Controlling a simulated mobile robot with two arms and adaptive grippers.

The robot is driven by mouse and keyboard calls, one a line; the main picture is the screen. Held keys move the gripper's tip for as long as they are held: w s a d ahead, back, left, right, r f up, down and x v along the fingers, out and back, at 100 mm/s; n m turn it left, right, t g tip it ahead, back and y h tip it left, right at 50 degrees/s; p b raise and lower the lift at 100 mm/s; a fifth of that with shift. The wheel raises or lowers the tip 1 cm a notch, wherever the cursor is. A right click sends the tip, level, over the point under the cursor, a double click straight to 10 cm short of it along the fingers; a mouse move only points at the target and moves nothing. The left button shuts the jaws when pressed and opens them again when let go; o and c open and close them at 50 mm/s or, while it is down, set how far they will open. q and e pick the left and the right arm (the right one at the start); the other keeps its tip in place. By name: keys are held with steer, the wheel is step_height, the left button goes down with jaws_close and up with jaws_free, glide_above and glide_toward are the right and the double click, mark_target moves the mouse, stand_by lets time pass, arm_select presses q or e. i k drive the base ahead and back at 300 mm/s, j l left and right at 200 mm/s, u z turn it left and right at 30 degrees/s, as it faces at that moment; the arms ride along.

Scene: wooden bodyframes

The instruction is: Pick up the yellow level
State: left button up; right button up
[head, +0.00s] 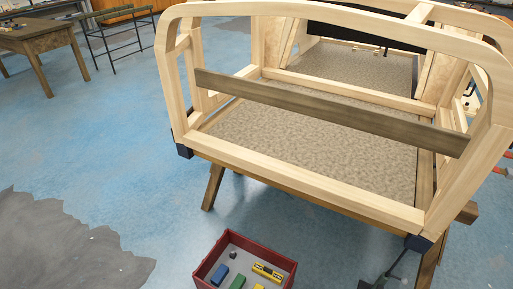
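A yellow level (267,271) with dark markings lies in a red open-topped box (207,267) at the bottom middle of the head view. It lies near the box's right side, slightly tilted in the picture. My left gripper is not in view. A dark grey shape (388,281) at the bottom edge, right of the box, looks like part of my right gripper; I cannot tell whether it is open or shut. It is apart from the level.
Blue (219,274) and green (238,282) items and another yellow piece (259,287) share the box. A large wooden bodyframe (290,178) on trestle legs stands behind it. A wooden table (38,36) is at the far left. The blue floor left of the box is clear.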

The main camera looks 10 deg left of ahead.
mark_target(274, 276)
steer(key=k+j+u, duration=0.15)
steer(key=k, duration=0.3)
steer(key=k+j+u, duration=0.2)
steer(key=k, duration=0.25)
